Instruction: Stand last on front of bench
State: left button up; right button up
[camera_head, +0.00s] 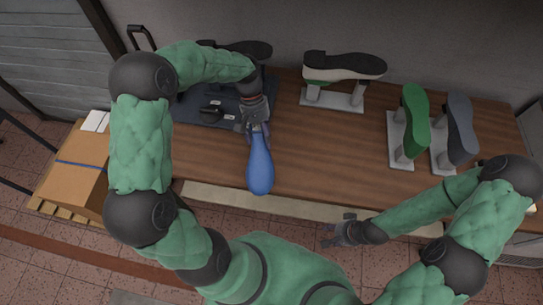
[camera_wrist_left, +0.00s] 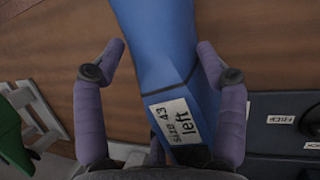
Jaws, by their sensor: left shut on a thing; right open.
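A blue last (camera_head: 260,168) lies lengthwise toward the front of the wooden bench (camera_head: 335,150), its rounded end over the front edge. In the left wrist view the blue last (camera_wrist_left: 160,45) carries a white label (camera_wrist_left: 172,120) reading "size 43 left". My left gripper (camera_head: 256,125) is shut on the last's rear end, with purple fingers (camera_wrist_left: 160,65) on both sides of it. Whether the last touches the bench I cannot tell. My right gripper (camera_head: 338,231) is open and empty, in front of the bench's front edge.
A green last (camera_head: 415,105) and a grey last (camera_head: 461,125) are on stands at the right. A black-and-white shoe (camera_head: 343,66) is on a stand at the back. A dark mat (camera_head: 188,106) holds small items. A cardboard box (camera_head: 70,180) is at the left. The middle bench is clear.

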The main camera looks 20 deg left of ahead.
aim_at(256, 144)
pick_arm(q)
jog(key=s+a+r+n+t, duration=0.3)
jog(key=s+a+r+n, duration=0.1)
jog(key=s+n, duration=0.3)
jog(key=s+a+r+n+t, duration=0.2)
jog(key=s+a+r+n, duration=0.2)
jog(key=s+n, duration=0.35)
jog(key=shift+n+h, duration=0.3)
jog(key=shift+n, duration=0.05)
jog(key=w+d+f+b, duration=0.1)
jog(key=w+d+f, duration=0.1)
jog(key=w+f, duration=0.1)
jog(key=w+d+f+b, duration=0.1)
jog(key=w+d+f, duration=0.1)
jog(key=w, duration=0.3)
jog(key=w+d+f+b, duration=0.1)
jog(key=w+d+f, duration=0.2)
jog(key=w+f, duration=0.1)
jog(key=shift+d+f, duration=0.1)
jog(key=shift+f, duration=0.05)
jog(key=f, duration=0.1)
jog(key=f+b, duration=0.2)
jog(key=f, duration=0.1)
jog(key=shift+w+d, duration=0.2)
jog(key=shift+w, duration=0.05)
pick_arm(e)
jog(key=f, duration=0.4)
jog(key=shift+w+d+f, duration=0.2)
jog(key=shift+w+f, duration=0.15)
